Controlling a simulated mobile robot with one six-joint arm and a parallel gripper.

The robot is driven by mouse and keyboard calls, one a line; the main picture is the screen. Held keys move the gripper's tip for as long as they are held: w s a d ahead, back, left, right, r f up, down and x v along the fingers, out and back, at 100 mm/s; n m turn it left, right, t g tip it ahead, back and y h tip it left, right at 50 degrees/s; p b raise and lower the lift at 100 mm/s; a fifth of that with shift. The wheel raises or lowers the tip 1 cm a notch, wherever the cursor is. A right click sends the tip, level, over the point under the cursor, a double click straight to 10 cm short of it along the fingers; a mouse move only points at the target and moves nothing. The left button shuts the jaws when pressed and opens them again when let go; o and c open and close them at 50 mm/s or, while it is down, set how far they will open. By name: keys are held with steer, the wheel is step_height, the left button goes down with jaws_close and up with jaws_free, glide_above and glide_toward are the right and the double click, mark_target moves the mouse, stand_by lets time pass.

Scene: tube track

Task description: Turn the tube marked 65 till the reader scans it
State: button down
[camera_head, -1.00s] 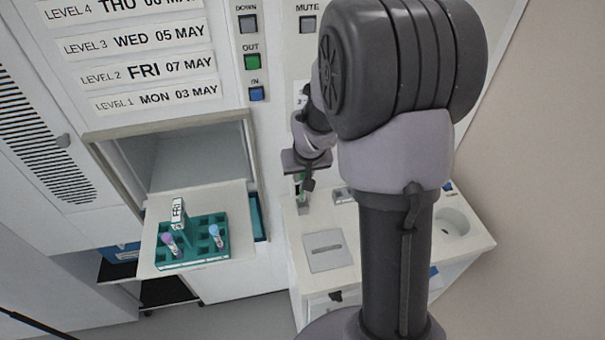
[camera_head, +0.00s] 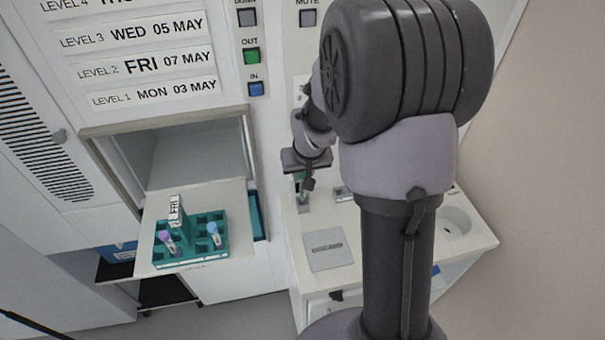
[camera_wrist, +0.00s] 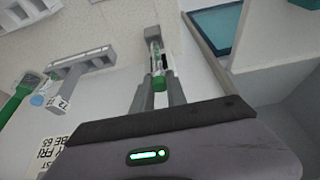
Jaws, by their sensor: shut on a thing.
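My gripper (camera_wrist: 157,92) is shut on a green-capped tube (camera_wrist: 159,78) in the wrist view. The tube points away from me, with a pale, dark-marked label along its side. A small grey block (camera_wrist: 152,32) stands at its far end; I cannot tell for certain whether it is the reader. In the head view my gripper (camera_head: 303,176) is small, above the white bench, with a bit of green below it. The number on the held tube is too small to read. A printed sign (camera_wrist: 55,152) at the lower left of the wrist view shows "65" and "FRI".
A teal rack (camera_head: 190,259) with a FRI sign, a purple-capped tube (camera_head: 168,242) and a blue-capped tube (camera_head: 214,234) sits on the pulled-out shelf (camera_head: 150,215). A grey plate (camera_head: 328,249) and a round basin (camera_head: 455,222) are on the bench (camera_head: 375,228).

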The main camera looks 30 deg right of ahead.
steer(key=shift+f, duration=0.1)
steer(key=shift+f+b, duration=0.5)
steer(key=shift+b, duration=0.05)
steer(key=shift+f, duration=0.15)
stand_by(0.4)
steer(key=shift+f+b, duration=0.4)
steer(key=shift+b, duration=0.2)
steer(key=shift+f, duration=0.15)
steer(key=c, duration=1.3)
jaws_free()
steer(key=shift+o, duration=0.2)
